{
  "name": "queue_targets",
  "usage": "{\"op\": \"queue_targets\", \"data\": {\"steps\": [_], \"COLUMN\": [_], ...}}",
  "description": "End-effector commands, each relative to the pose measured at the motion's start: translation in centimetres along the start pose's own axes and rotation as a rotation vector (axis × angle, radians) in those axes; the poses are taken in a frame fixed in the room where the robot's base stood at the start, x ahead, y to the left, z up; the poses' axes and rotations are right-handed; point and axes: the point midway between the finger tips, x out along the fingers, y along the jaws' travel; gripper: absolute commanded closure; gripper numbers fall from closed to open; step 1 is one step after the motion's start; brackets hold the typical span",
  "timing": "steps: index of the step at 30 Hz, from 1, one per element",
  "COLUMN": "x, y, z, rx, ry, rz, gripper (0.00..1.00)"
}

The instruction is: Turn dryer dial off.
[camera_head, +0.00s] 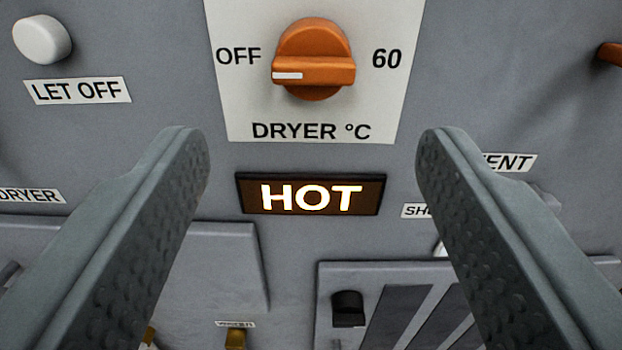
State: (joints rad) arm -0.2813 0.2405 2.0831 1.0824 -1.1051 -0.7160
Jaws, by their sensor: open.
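The orange dryer dial (313,58) is at the top middle, on a white plate (240,110) marked OFF at left, 60 at right and DRYER °C below. Its grip bar lies level, and its white pointer mark is at the left end, toward OFF. Under the plate a dark indicator (310,193) is lit with the word HOT. My gripper (310,155) is open and empty. Its two grey fingers reach in from the lower left and lower right, with their tips lower in the picture than the dial. Nothing touches the dial.
A white round knob (42,39) sits at the top left above a LET OFF label (78,90). Part of another orange knob (610,53) shows at the right edge. A black knob (348,309) sits on a lower panel. My fingers partly cover labels at both sides.

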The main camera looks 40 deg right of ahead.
Motion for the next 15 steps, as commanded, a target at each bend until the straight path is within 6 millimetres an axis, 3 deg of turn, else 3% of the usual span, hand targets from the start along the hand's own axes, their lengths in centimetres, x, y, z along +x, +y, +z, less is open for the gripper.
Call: {"op": "queue_targets", "data": {"steps": [6,15], "x": [-4.5,-8.2], "y": [-0.1,-0.1], "z": [0.0,0.0], "rx": [0.000,-0.001], "ry": [0.000,-0.001], "rz": [-0.004,-0.003], "gripper": [0.40,0.40]}}
